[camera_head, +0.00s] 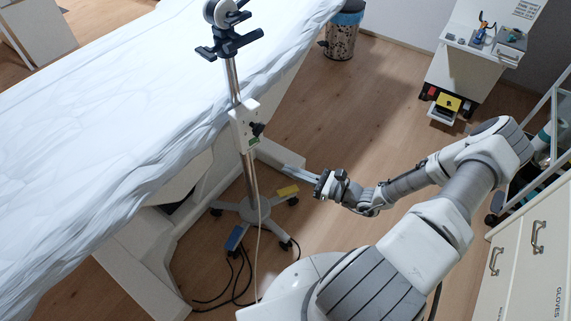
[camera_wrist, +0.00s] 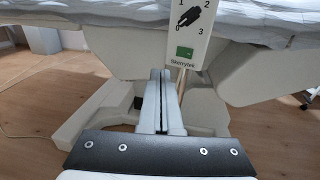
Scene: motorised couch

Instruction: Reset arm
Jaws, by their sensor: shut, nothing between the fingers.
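My gripper (camera_head: 287,170) is at the end of my outstretched arm in the head view, low over the wheeled base of a stand. In the wrist view my gripper (camera_wrist: 161,76) points forward, its two long grey fingers together with nothing between them. The motorised couch (camera_head: 100,110) with a white sheet fills the left of the head view. In the wrist view the couch's pale base (camera_wrist: 100,112) is beyond the fingers. I cannot tell whether the fingers touch anything.
A pole stand (camera_head: 232,80) with a white box (camera_head: 244,122) stands beside the couch. Dark cables (camera_head: 232,280) lie on the floor. A bin (camera_head: 342,34) and a white cart (camera_head: 470,60) are at the back. Drawers (camera_head: 520,262) stand at right. Open wooden floor (camera_head: 345,110) lies between.

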